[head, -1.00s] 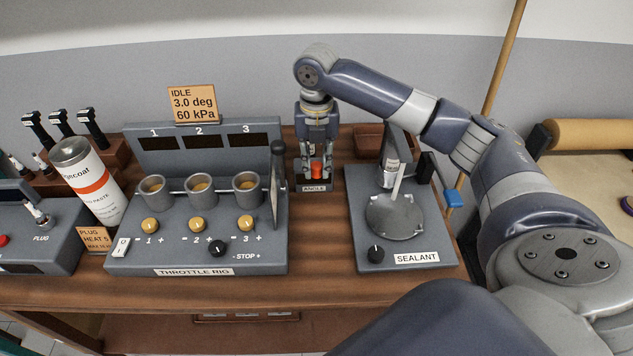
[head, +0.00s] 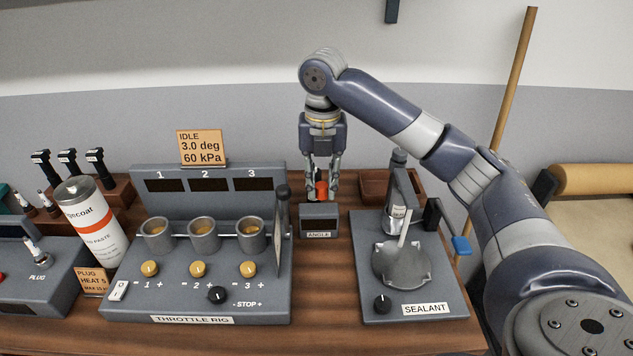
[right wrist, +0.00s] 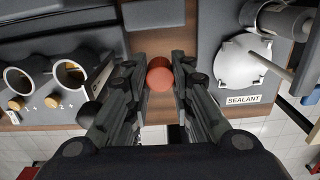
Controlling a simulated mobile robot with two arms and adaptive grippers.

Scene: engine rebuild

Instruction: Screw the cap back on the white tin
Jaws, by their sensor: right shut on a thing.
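My right gripper (head: 321,188) points down above and behind the small angle display. It is shut on a small red-orange round piece (head: 321,190), which looks like a cap. In the right wrist view the red piece (right wrist: 160,75) sits between the fingertips (right wrist: 160,68). My gripper is well to the right of the can. My left gripper is not in view.
The throttle rig (head: 210,290) with three cups stands between the can and my gripper. The angle display (head: 319,220) is just below the gripper. The sealant station (head: 440,285) is at the right, and a brown tray (head: 375,184) lies behind it.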

